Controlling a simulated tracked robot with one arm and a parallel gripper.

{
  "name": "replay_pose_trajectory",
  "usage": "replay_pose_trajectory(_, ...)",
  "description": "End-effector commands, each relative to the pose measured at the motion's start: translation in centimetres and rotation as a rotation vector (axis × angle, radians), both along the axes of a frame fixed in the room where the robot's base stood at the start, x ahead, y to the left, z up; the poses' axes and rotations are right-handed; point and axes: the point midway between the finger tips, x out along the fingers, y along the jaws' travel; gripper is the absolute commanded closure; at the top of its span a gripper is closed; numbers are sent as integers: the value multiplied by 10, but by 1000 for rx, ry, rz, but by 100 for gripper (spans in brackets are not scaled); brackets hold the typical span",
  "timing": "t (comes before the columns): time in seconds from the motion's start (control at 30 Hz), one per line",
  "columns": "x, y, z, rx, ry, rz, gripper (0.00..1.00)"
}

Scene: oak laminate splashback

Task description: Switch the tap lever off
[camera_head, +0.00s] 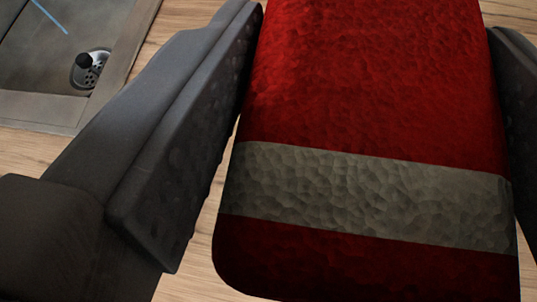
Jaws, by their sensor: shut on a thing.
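My gripper (372,30) is shut on a large red object with a grey band (372,195). The object fills the middle and right of the view, with a dimpled surface and rounded lower corners. The dark left finger lies along its left side. Only part of the right finger shows at the right edge. I cannot make out a tap or a tap lever in this view. A thin pale blue streak (49,16) crosses the sink at the top left; it may be running water.
A grey metal sink (30,108) lies at the upper left, with a round drain (91,70) and a small dark ball or knob (84,60) at it. Wooden worktop (25,147) surrounds the sink. The held object hides much of the worktop.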

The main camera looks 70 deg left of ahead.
Motion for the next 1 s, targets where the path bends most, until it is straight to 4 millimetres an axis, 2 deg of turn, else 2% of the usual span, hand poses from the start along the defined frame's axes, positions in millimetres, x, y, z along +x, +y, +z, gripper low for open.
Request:
replay_pose_trajectory(0.5,-2,4,-7,-1,0,12,66)
replay_pose_trajectory(0.8,-2,5,-49,-1,3,12,66)
replay_pose_trajectory(1.0,-3,5,-65,-2,4,14,66)
